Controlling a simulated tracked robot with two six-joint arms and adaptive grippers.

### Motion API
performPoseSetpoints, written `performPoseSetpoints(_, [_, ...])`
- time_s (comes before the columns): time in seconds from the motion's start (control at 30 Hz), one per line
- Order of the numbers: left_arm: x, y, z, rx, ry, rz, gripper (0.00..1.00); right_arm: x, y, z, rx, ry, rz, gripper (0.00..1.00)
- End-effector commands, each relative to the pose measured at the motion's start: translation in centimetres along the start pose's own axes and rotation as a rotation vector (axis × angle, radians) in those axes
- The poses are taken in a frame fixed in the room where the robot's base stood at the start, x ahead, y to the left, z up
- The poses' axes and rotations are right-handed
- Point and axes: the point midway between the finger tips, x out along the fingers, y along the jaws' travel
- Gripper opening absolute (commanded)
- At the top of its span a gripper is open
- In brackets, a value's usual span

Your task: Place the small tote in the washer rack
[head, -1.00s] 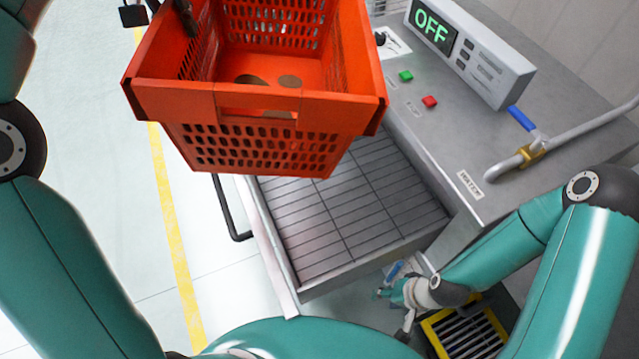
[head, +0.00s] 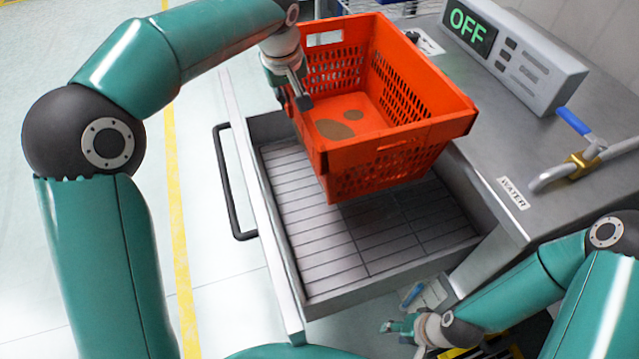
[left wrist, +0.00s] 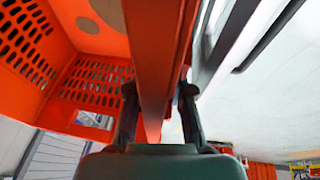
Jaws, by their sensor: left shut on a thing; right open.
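The small orange tote (head: 400,150) is over the washer rack in the head view, tilted, with brown patches on its inside bottom. My left gripper (head: 300,100) is shut on the tote's left wall. In the left wrist view the tote's rim (left wrist: 155,60) runs between the two fingers (left wrist: 158,105). The washer rack (head: 320,230) is a pulled-out grey drawer with a slatted floor; the tote hides its back part. Whether the tote touches the rack, I cannot tell. My right gripper (head: 400,326) is low at the front right, open and away from the tote.
The steel counter (head: 485,150) stands to the right with a control box reading OFF (head: 515,45), a blue-handled tap (head: 573,122) and a WATER label (head: 513,193). A black handle (head: 228,185) sticks out left of the drawer. The floor at left is clear.

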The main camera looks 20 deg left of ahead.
Motion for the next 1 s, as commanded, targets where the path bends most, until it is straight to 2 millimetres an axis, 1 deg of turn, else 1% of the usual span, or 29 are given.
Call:
performPoseSetpoints(0.17, [2.9,-0.4,0.9,-0.005,0.000,0.003,0.00,0.4,0.1,0.0,0.000,0.000,0.000,0.43])
performPoseSetpoints(0.4, [8.3,-1.2,2.6,-0.004,-0.001,0.002,0.00,0.7,0.2,0.0,0.000,0.000,0.000,0.43])
performPoseSetpoints(0.6, [12.2,-1.8,3.8,-0.004,0.000,0.003,0.00,0.8,0.3,0.0,0.000,0.000,0.000,0.43])
performPoseSetpoints(0.7, [13.4,-1.9,4.1,-0.003,0.002,0.004,0.00,0.8,0.3,0.0,0.000,0.000,0.000,0.43])
performPoseSetpoints(0.93, [14.6,-2.1,4.4,-0.004,0.004,0.005,0.00,0.8,0.3,0.0,0.000,0.000,0.000,0.43])
performPoseSetpoints(1.0, [15.2,-2.2,4.6,-0.003,0.002,0.004,0.00,0.8,0.3,0.0,0.000,0.000,0.000,0.43])
